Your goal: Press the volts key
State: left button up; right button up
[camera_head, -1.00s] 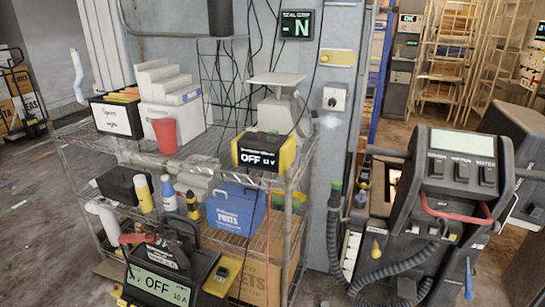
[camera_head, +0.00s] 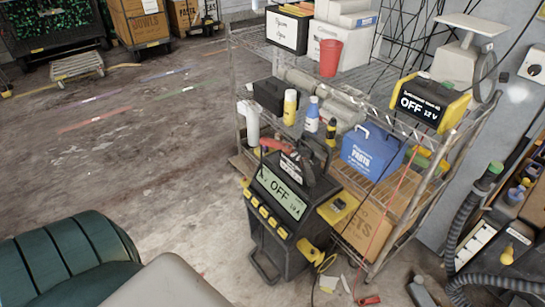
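A black floor-standing unit (camera_head: 262,240) stands in front of the wire shelf, near the middle of the view. A row of yellow keys (camera_head: 264,212) runs along the lower left edge of the display. Their labels are too small to read, so I cannot tell which is the volts key. A second unit, black and yellow (camera_head: 430,102), sits on the top shelf and reads OFF 12 V. Neither of my grippers shows in the head view.
The wire shelf (camera_head: 376,268) holds a red cup (camera_head: 331,57), bottles, a blue parts box (camera_head: 371,152) and cartons. Cables and a dark hose (camera_head: 464,222) are at right. A dark green ribbed object (camera_head: 70,255) fills the lower left. Open floor (camera_head: 150,150) lies left.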

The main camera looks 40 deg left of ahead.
aim_at(248, 194)
jog(key=u, duration=1)
